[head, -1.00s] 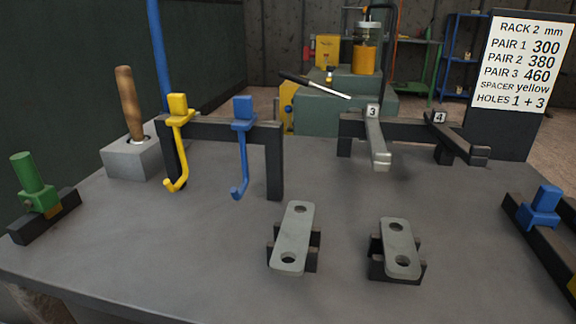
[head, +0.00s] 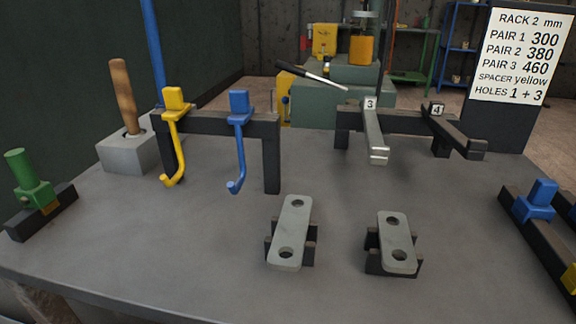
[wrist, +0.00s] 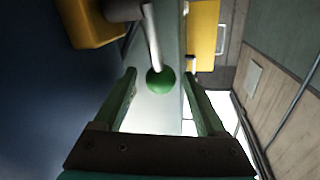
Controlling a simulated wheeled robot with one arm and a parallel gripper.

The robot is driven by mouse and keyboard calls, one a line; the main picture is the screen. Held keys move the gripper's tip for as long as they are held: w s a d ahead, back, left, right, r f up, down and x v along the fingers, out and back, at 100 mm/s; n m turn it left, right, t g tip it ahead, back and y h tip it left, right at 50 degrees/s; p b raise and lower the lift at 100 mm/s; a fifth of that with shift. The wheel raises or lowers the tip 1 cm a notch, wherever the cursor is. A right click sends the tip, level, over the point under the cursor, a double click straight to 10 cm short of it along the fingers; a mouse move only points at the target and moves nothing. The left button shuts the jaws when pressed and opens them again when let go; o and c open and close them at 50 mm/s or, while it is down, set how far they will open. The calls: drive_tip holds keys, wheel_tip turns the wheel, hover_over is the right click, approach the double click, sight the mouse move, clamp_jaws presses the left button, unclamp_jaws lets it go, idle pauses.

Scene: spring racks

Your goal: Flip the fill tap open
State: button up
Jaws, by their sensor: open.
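In the wrist view a green ball knob (wrist: 160,80) sits at the end of a pale metal lever (wrist: 152,36). It looks like the handle of the fill tap, though the tap's body is not clear. My gripper (wrist: 158,74) is open, with its two fingers on either side of the ball and a gap showing on each side. I cannot tell how deep the ball is between the fingers. My gripper is not in the head view. There, a green machine (head: 335,105) with an amber-filled jar (head: 362,49) stands behind the bench; the green knob cannot be made out.
A black-handled bar (head: 312,76) slants in front of the machine. The grey bench (head: 200,235) holds hook racks, numbered bars (head: 374,140) and two drilled plates (head: 291,230). In the wrist view, yellow blocks (wrist: 98,25) and (wrist: 203,30) lie beyond the fingers.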

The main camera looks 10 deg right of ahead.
drive_tip(key=shift+w+d+f, duration=0.1)
drive_tip(key=shift+w, duration=0.05)
drive_tip(key=shift+w+d, duration=0.1)
drive_tip(key=shift+w, duration=0.2)
clamp_jaws()
idle(0.6)
idle(0.9)
